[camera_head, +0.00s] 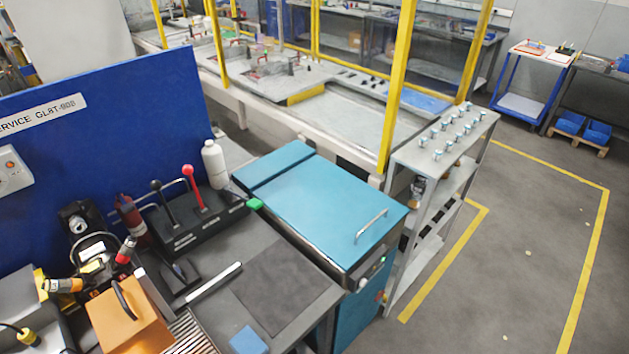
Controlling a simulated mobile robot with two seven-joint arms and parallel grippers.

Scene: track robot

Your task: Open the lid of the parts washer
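The parts washer (362,315) is a teal cabinet in the middle of the head view, right of the workbench. Its teal lid (325,200) lies flat and closed on top. A silver bar handle (371,226) is fixed near the lid's front right edge. A narrower teal panel (272,165) lies behind the lid. Small buttons, one of them red, show on the washer's front face below the lid. Neither of my grippers is in view.
A dark workbench (225,325) on the left holds a black lever box (200,222), a white bottle (214,163) and an orange box (128,318). A grey shelf rack (440,150) with several small fittings stands close right of the washer. Floor farther right is clear.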

